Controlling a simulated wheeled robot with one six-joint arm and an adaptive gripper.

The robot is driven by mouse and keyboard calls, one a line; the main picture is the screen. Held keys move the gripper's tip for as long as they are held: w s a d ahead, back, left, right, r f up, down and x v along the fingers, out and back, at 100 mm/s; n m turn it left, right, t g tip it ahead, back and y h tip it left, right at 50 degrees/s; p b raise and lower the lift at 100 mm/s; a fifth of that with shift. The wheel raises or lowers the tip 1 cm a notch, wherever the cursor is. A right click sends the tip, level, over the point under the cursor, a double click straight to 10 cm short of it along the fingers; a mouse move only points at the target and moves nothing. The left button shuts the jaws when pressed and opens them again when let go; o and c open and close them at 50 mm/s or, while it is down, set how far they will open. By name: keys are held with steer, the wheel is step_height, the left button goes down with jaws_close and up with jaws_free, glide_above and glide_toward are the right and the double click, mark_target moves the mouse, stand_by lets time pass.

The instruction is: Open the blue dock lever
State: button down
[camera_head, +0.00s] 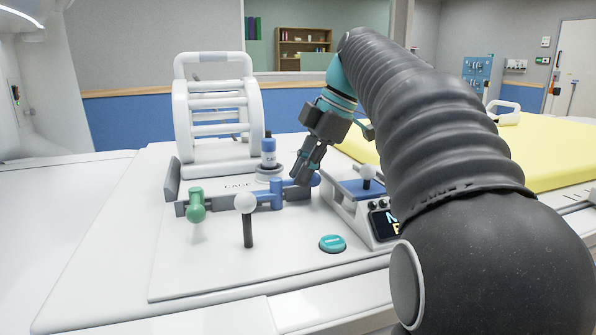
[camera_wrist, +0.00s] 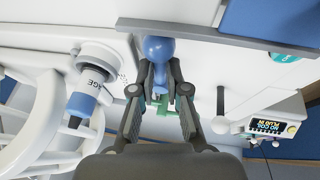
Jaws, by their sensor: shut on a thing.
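My gripper (camera_head: 301,178) comes down from the upper right and is shut on the lever near that knob. In the wrist view, the blue knob (camera_wrist: 158,49) sits at the fingertips of my gripper (camera_wrist: 160,68), with one dark finger on each side. The fingers hide part of the lever's arm. A green lever (camera_head: 196,205) is on the same rail at the left, its knob toward the front.
A white-ball post (camera_head: 245,205) stands in front of the rail. A blue-topped plug (camera_head: 268,153) and white cage (camera_head: 215,110) stand behind. A teal button (camera_head: 332,243) and display box (camera_head: 384,225) are right. The board's front left is clear.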

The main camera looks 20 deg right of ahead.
stand_by(0.3)
steer(key=c, duration=1.2)
jaws_free()
steer(key=v, duration=0.7)
steer(key=shift+d+r, duration=0.15)
steer(key=shift+r, duration=0.05)
